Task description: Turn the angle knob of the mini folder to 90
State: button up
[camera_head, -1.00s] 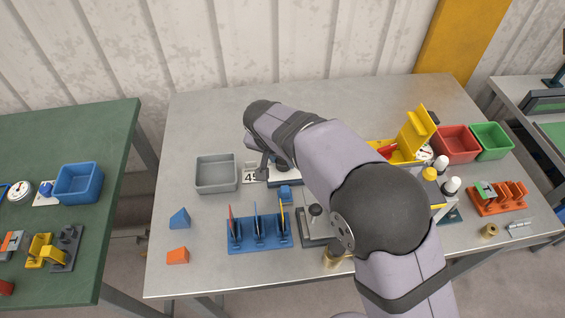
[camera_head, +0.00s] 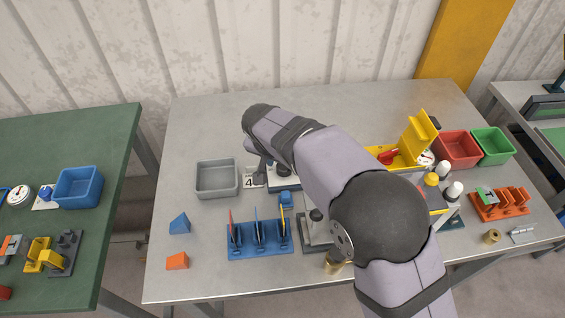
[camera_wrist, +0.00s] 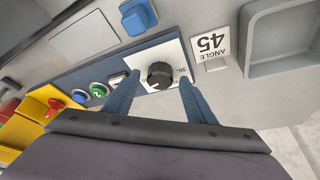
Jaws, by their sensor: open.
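The black angle knob (camera_wrist: 160,75) sits on a white square dial plate (camera_wrist: 146,62) in the wrist view, its small scale marks partly readable. The plate is on the blue panel (camera_wrist: 72,80) of the mini folder. My gripper (camera_wrist: 160,84) is open, with one blue finger on each side of the knob and visible gaps between. I cannot tell how deep the fingertips reach. A white card (camera_wrist: 211,46) reading ANGLE 45 appears upside down beside the dial; it also shows in the head view (camera_head: 252,181), partly covered. My arm hides the knob in the head view.
Green (camera_wrist: 98,90) and blue (camera_wrist: 81,96) buttons lie left of the knob in the wrist view, near a yellow part (camera_wrist: 38,110). A grey bin (camera_head: 217,178) and a blue rack (camera_head: 260,240) stand near my arm.

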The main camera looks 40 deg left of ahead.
jog(key=b+v, duration=0.1)
jog(key=v, duration=0.6)
jog(key=shift+r, duration=0.15)
dwell(0.3)
